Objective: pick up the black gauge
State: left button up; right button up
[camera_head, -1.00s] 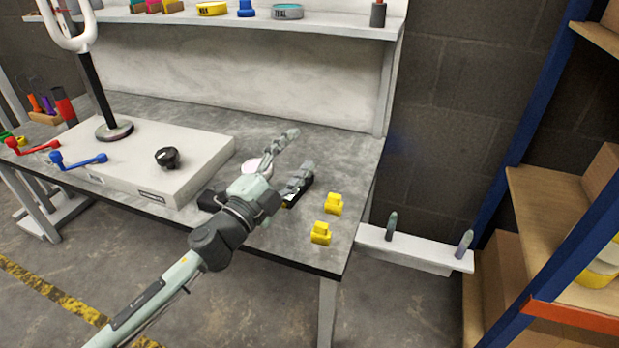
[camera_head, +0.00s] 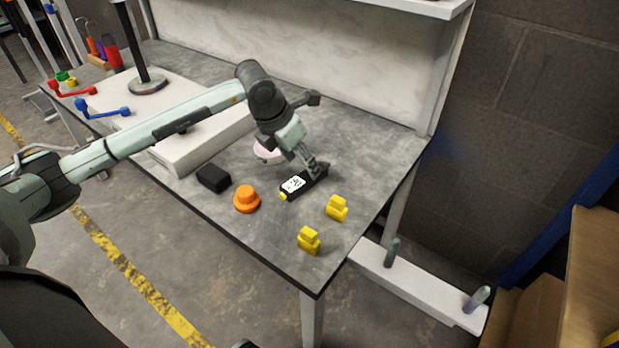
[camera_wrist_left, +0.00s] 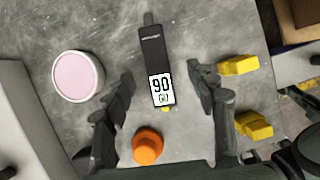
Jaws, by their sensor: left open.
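The black gauge (camera_head: 306,181) lies flat on the grey workbench, with a white display and a yellow tip at its near end. In the left wrist view the gauge (camera_wrist_left: 154,62) lies between the spread fingers, its display reading 90. My left gripper (camera_head: 312,168) is open above the gauge, pointing down, and partly covers it in the head view. In the wrist view the open fingers (camera_wrist_left: 160,95) stand on either side of the gauge, with gaps to it. My right gripper is not in view.
An orange knob (camera_head: 246,199), a black block (camera_head: 213,178) and a round pink-topped container (camera_head: 267,153) lie left of the gauge. Two yellow pieces (camera_head: 336,208) (camera_head: 309,241) lie right of it, near the bench edge. A white slab (camera_head: 172,158) is further left.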

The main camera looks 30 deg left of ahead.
aim_at(306, 176)
pick_arm(q)
jog(key=x, duration=0.6)
jog(key=shift+a+f, duration=0.15)
jog(key=shift+a, duration=0.1)
jog(key=shift+c, duration=0.5)
jog(key=c, duration=1.2)
grip_shut()
jog(key=shift+w, duration=0.1)
